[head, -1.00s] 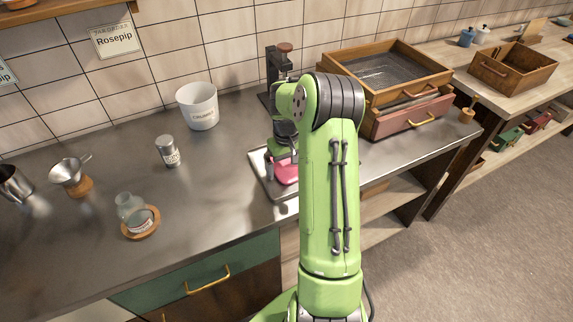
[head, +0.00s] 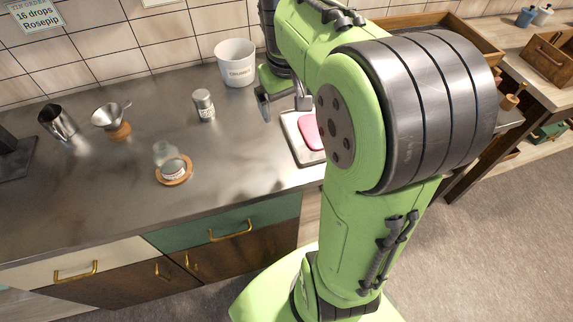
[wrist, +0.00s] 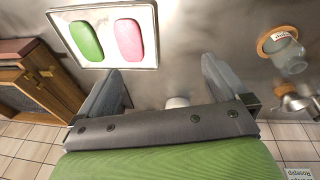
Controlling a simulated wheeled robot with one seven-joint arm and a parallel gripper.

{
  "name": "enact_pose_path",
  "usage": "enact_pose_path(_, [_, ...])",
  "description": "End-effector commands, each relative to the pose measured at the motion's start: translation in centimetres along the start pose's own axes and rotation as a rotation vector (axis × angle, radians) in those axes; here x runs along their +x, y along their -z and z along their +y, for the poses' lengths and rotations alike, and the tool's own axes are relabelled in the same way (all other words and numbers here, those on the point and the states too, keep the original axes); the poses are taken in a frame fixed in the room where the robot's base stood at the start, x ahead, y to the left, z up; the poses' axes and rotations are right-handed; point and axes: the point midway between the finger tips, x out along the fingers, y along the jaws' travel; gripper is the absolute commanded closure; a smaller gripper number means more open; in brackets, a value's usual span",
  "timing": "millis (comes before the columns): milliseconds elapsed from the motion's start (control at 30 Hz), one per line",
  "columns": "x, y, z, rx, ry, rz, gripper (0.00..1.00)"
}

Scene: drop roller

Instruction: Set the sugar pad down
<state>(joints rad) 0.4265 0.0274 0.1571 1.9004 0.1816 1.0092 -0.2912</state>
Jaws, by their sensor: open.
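A pink pad (head: 311,131) lies on a pale tray (head: 290,125) on the steel counter. The wrist view shows the pink pad (wrist: 130,40) and a green pad (wrist: 86,41) side by side, flat and apart, on the tray (wrist: 110,8). I cannot tell from their looks which is the sugar pad. My gripper (head: 283,106) is open and empty, above the counter just left of the tray in the head view. My arm hides the tray's right part in the head view.
A white bucket (head: 237,62) and a shaker (head: 204,105) stand left of my gripper. A glass bottle on a cork coaster (head: 172,172), a funnel (head: 110,117) and a metal cup (head: 58,122) stand farther left. Wooden drawer boxes (head: 440,22) are behind my arm. The counter's front middle is clear.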

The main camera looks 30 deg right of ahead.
Motion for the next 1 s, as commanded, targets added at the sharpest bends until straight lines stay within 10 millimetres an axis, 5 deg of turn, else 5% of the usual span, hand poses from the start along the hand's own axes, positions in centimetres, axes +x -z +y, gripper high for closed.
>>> enact_pose_path(133, [-4.4, -7.1, -5.3, -0.058, 0.023, 0.155, 0.00])
enact_pose_path(300, [-4.9, -14.2, -8.7, -0.097, 0.118, 0.281, 0.00])
enact_pose_path(400, [-4.5, -16.0, -9.4, -0.106, 0.155, 0.311, 0.00])
enact_pose_path(1000, [-4.4, -16.4, -9.6, -0.106, 0.162, 0.315, 0.00])
